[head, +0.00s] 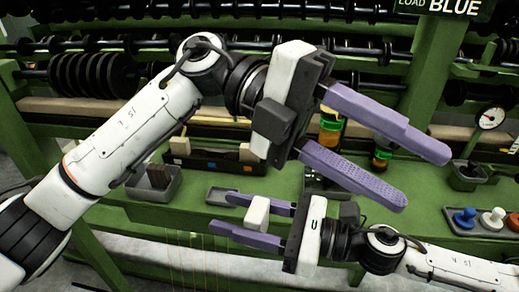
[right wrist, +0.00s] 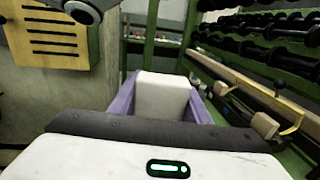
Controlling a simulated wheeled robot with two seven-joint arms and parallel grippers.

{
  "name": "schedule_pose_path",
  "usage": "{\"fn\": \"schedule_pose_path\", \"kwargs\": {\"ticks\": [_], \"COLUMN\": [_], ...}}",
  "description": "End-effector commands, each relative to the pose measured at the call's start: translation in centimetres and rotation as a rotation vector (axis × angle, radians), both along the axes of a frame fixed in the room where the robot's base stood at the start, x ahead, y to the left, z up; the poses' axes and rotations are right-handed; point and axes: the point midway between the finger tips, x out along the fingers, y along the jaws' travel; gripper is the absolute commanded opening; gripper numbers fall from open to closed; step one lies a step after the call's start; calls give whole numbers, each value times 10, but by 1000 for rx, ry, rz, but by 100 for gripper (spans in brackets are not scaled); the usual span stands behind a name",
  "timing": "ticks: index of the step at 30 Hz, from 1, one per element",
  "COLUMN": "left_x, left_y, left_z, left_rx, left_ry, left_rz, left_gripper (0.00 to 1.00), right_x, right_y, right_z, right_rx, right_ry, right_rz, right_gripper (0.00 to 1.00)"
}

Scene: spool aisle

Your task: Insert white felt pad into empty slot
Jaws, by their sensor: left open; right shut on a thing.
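The white felt pad (head: 256,212) is a pale block held between the purple fingers of my right gripper (head: 220,213), above the green bench. The pad also shows between the fingers in the right wrist view (right wrist: 162,95). My left gripper (head: 427,180) is open and empty, its purple fingers spread above the bench to the right. A long dark tray (head: 212,162) behind the arms holds tan blocks with a gap between them. I cannot tell for sure which opening is the empty slot. The left arm and gripper hide part of the bench.
A grey bin (head: 172,189) with a brown block stands at the left. A tray (head: 487,231) with blue, white and orange knobs is at the right, below a round gauge (head: 491,118). Green uprights and rows of dark spools (head: 95,75) stand behind.

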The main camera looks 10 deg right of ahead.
Motion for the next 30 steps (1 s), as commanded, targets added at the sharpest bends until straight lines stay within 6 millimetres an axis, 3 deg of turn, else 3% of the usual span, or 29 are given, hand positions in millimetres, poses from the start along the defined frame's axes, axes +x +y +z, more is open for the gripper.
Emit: {"fn": "schedule_pose_path", "kwargs": {"ticks": [4, 7, 10, 15, 22, 30], "left_x": [10, 32, 59, 94, 108, 108], "left_y": [12, 33, 58, 94, 112, 112], "left_z": [-43, -62, -68, -61, -58, -102], "left_rx": [326, 549, 746, 981, 1084, 1082], "left_ry": [-285, -457, -600, -756, -816, -815], "left_rz": [-27, -5, 42, 131, 179, 175], "left_gripper": [44, 44, 44, 44, 44, 44], "right_x": [0, 0, 0, 0, 0, 0], "right_y": [0, 0, 0, 0, 0, 0], "right_z": [0, 0, 0, 0, 0, 0], "right_rx": [0, 0, 0, 0, 0, 0], "right_ry": [0, 0, 0, 0, 0, 0], "right_rz": [0, 0, 0, 0, 0, 0], "right_gripper": [22, 22, 22, 22, 22, 22]}}
